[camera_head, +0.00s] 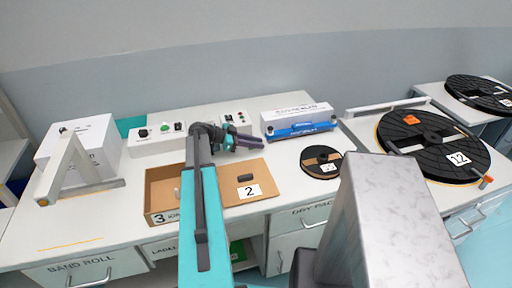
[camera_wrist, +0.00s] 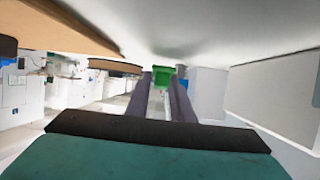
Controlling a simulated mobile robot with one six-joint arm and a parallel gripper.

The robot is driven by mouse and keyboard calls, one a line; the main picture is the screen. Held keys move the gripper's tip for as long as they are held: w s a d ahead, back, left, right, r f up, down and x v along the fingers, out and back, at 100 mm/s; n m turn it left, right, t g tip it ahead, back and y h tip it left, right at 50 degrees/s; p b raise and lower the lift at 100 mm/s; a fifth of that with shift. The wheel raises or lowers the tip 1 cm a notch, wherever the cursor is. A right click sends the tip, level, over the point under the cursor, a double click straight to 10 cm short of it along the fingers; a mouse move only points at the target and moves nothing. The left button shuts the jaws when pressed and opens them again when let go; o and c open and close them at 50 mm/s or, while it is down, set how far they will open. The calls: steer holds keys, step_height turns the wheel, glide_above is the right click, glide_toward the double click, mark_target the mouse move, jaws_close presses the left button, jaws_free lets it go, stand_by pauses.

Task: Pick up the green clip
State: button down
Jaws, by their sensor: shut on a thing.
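The green clip (camera_wrist: 163,75) shows in the wrist view between the tips of my gripper (camera_wrist: 162,85). The two purple fingers are shut on it. A pale surface fills the upper part of that view, close to the clip. I cannot tell whether the clip touches it. In the head view my gripper (camera_head: 258,142) reaches over the bench, pointing right, behind the brown cardboard. I cannot make out the clip in the head view.
An open cardboard box (camera_head: 160,218) marked 3 and cardboard marked 2 (camera_head: 262,204) lie in front of my gripper. Control boxes (camera_head: 150,146) stand behind. A white carton (camera_head: 297,117) with a blue tool (camera_head: 300,130) and a small black reel (camera_head: 320,161) are to the right.

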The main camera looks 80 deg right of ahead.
steer(key=shift+r, duration=0.45)
steer(key=shift+s+a+r+b, duration=0.1)
steer(key=shift+a+r+b, duration=0.05)
steer(key=shift+r+b, duration=0.2)
steer(key=s+a+b, duration=0.1)
steer(key=s+a, duration=0.2)
steer(key=s+a+r+b, duration=0.1)
steer(key=s+a, duration=0.3)
steer(key=s+a+b, duration=0.2)
steer(key=s+a, duration=0.1)
steer(key=a, duration=0.1)
steer(key=shift+s+a+r, duration=0.2)
steer(key=shift+s+r, duration=0.05)
steer(key=shift+s, duration=0.1)
steer(key=shift+r, duration=0.1)
